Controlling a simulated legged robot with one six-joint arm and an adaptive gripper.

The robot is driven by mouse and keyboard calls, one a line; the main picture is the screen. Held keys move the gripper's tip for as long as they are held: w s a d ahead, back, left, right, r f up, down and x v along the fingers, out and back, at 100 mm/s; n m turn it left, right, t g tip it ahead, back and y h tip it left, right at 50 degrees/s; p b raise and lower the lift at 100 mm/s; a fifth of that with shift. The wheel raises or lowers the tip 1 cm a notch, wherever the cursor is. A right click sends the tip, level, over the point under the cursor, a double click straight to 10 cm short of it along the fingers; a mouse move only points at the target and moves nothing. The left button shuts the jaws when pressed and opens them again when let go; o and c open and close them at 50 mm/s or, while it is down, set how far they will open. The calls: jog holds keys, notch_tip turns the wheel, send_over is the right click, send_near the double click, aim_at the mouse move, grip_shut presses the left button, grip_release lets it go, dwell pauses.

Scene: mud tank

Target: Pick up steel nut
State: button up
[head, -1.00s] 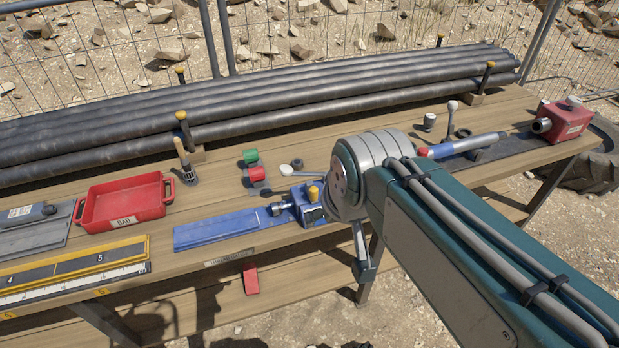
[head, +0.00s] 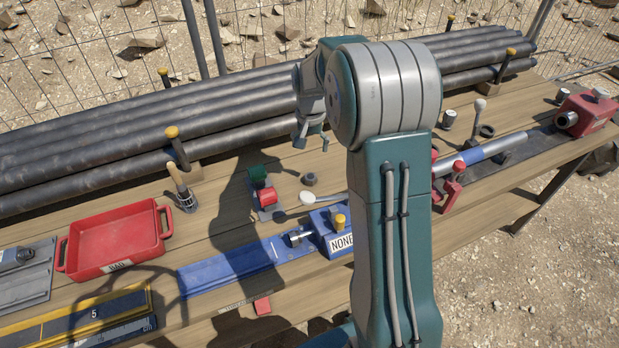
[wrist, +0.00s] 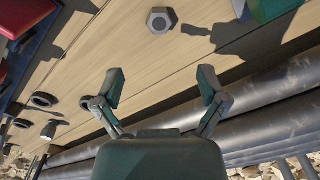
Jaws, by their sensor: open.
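The steel nut (wrist: 161,20) is a grey hexagon with a dark round hole, lying flat on the wooden bench near the top middle of the wrist view. My gripper (wrist: 162,86) is open and empty, its two fingers well apart. In that view the nut sits beyond the fingertips, roughly centred between them, and nothing touches it. In the head view my gripper (head: 311,132) shows partly beside my arm, above the bench and in front of the pipes.
Black pipes (head: 110,133) lie along the bench's back, held by upright posts. A red tray (head: 112,240), a blue fixture (head: 232,266) and red and green spool-like parts (head: 265,197) stand left of my arm. A red block (head: 588,112) is far right.

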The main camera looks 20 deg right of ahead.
aim_at(310, 176)
jog(key=f, duration=1.2)
jog(key=shift+w+d+f, duration=0.2)
jog(key=shift+w+f, duration=0.15)
jog(key=shift+f, duration=0.05)
grip_shut()
